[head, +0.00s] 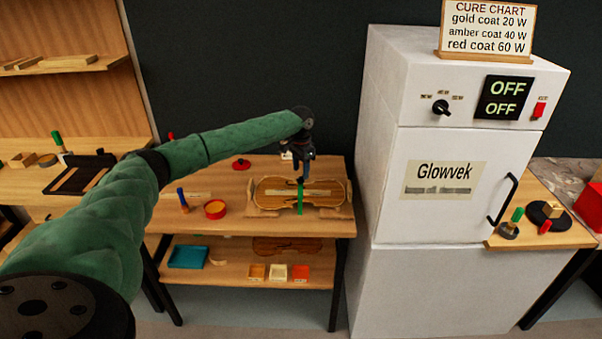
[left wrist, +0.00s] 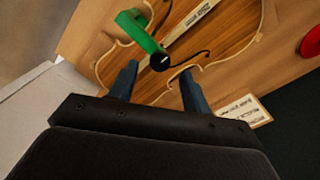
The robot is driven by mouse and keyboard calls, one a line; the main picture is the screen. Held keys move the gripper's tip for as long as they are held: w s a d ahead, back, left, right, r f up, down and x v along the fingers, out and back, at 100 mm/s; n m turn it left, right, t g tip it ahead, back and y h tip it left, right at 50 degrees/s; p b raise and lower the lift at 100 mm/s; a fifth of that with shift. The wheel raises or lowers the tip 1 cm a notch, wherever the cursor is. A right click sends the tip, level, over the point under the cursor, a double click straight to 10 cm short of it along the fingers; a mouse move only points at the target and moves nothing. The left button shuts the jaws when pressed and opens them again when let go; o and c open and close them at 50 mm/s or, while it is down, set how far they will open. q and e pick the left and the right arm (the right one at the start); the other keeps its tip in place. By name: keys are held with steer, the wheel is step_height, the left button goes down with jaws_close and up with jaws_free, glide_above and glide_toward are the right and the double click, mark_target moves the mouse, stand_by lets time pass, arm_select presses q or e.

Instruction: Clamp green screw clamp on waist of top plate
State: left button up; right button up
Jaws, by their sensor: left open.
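The violin top plate (head: 272,190) lies on the bench in the head view, and its waist and an f-hole show in the left wrist view (left wrist: 225,35). The green screw clamp (head: 300,199) stands at the plate's waist; in the left wrist view the clamp (left wrist: 142,38) reaches over the plate's edge. Whether it grips the plate tightly I cannot tell. My left gripper (head: 303,177) is above the clamp, and its two fingers (left wrist: 158,88) are apart with nothing between them, just short of the clamp's dark-tipped end. My right gripper is not in view.
The white Glowvek cabinet (head: 428,200) stands close at the right of the bench (head: 240,224). A red round tin (head: 215,209) and a blue-handled tool (head: 182,198) stand left of the plate. The lower shelf (head: 220,262) holds a blue tray (head: 188,257) and small blocks.

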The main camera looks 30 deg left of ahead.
mark_target(301, 178)
arm_select(q)
steer(key=shift+f+p, duration=0.35)
steer(key=shift+f, duration=1.15)
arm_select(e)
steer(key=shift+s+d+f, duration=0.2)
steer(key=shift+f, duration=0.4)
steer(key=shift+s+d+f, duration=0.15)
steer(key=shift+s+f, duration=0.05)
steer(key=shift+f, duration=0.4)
arm_select(q)
steer(key=shift+s, duration=0.1)
steer(key=c, duration=1)
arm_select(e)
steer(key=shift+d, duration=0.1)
